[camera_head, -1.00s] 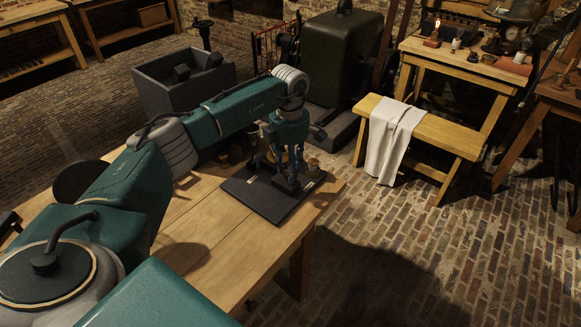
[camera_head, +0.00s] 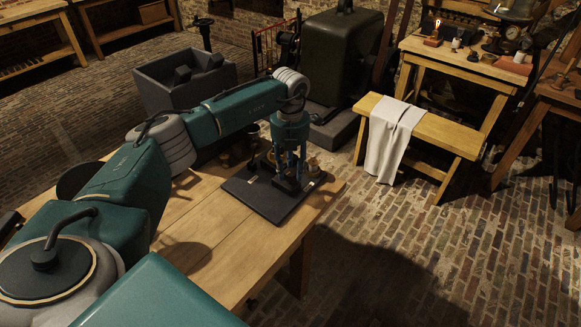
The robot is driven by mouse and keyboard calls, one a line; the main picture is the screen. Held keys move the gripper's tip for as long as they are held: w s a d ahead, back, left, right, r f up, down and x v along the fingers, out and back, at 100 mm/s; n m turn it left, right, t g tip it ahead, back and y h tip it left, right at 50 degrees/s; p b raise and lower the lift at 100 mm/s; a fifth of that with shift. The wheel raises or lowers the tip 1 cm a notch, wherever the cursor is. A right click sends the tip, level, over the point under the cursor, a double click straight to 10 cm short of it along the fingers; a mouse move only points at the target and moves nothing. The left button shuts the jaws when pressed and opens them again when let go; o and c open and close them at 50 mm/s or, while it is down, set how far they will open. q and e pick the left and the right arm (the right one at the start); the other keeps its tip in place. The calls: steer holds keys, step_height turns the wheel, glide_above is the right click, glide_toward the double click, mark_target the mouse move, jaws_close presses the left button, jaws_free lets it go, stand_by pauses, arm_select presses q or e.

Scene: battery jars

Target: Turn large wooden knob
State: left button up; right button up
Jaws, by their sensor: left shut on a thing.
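A dark square board (camera_head: 257,200) lies near the far right corner of the wooden table (camera_head: 215,240), with small brass and dark fittings on it. My left gripper (camera_head: 287,176) points straight down over the board, with its fingers low among these fittings. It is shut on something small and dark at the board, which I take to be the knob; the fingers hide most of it. A small brass piece (camera_head: 313,166) stands on the board just right of the fingers. My right gripper is not in view.
A dark open bin (camera_head: 160,95) and a large dark green cabinet (camera_head: 342,60) stand behind the table. A wooden bench (camera_head: 440,132) with a white cloth (camera_head: 388,140) stands to the right. The brick floor (camera_head: 400,230) at the front right is clear.

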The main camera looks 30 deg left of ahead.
arm_select(q)
steer(key=n, duration=0.3)
steer(key=shift+s+f+n+p, duration=0.15)
steer(key=shift+s+n+p, duration=0.1)
steer(key=shift+n+p, duration=0.15)
steer(key=n+p, duration=0.1)
steer(key=n, duration=0.2)
steer(key=shift+d+n, duration=0.15)
steer(key=shift+n, duration=0.15)
steer(key=n+p, duration=0.1)
steer(key=n, duration=0.3)
steer(key=shift+d, duration=0.15)
steer(key=shift+d+n+p, duration=0.1)
steer(key=shift+n+p, duration=0.45)
steer(key=shift+n, duration=1.15)
steer(key=shift+w+f, duration=0.1)
steer(key=o, duration=1.1)
steer(key=shift+w+d, duration=0.1)
steer(key=shift+o, duration=0.2)
steer(key=shift+r, duration=0.2)
